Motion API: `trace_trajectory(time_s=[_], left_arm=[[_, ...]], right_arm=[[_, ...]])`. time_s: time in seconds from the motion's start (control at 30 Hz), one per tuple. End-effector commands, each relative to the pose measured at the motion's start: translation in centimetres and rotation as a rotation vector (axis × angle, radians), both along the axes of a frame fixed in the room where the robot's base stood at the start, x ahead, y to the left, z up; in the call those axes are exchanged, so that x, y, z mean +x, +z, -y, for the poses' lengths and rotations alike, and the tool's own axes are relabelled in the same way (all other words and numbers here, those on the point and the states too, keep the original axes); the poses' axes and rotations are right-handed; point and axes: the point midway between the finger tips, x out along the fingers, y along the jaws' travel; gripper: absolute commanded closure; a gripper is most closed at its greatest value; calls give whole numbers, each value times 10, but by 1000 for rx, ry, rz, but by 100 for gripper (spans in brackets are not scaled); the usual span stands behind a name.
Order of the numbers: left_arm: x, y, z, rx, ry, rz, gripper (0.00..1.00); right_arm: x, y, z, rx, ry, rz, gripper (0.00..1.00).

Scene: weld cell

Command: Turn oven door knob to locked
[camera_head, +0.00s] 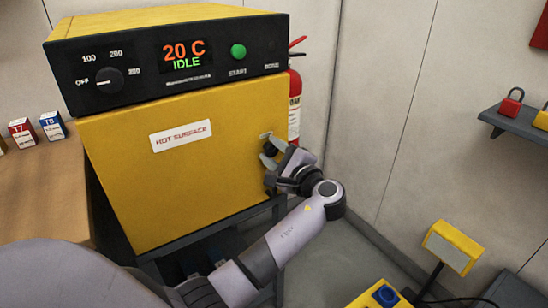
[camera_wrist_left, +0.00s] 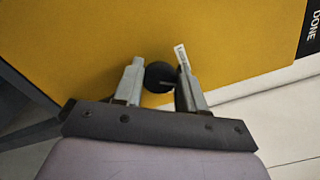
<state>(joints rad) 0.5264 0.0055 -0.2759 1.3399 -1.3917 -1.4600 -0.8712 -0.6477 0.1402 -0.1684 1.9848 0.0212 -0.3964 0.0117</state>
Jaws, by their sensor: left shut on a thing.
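The yellow oven door (camera_head: 180,190) is shut and bears a "HOT SURFACE" label (camera_head: 181,136). Its black round knob (camera_head: 269,148) sits near the door's right edge, with a small white label just above it. My left gripper (camera_head: 270,156) is at the knob. In the left wrist view the knob (camera_wrist_left: 160,77) lies between the two fingers of my left gripper (camera_wrist_left: 158,84), which are shut on it. The white label (camera_wrist_left: 182,56) is partly behind the right finger and its text is too small to read. My right gripper is not in view.
The black control panel (camera_head: 220,60) above the door reads 20 C, IDLE, with a dial (camera_head: 108,80) and a green button (camera_head: 238,51). A red extinguisher (camera_head: 295,100) stands right of the oven. A wooden bench (camera_head: 45,195) is at left, a yellow pedestal box (camera_head: 453,247) at right.

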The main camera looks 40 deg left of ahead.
Motion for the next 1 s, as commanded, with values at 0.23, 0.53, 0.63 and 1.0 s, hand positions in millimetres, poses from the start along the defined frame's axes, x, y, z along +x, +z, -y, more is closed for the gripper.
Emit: trace_trajectory(time_s=[0.23,0.53,0.63,1.0], left_arm=[[-1,-5,0,-90,2,217,90],[-1,-5,-1,-174,2,424,90],[-1,-4,-1,-195,2,472,90],[-1,-3,0,-232,2,560,90]], right_arm=[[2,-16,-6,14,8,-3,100],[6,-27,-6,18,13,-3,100],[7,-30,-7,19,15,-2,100],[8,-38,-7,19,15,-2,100]])
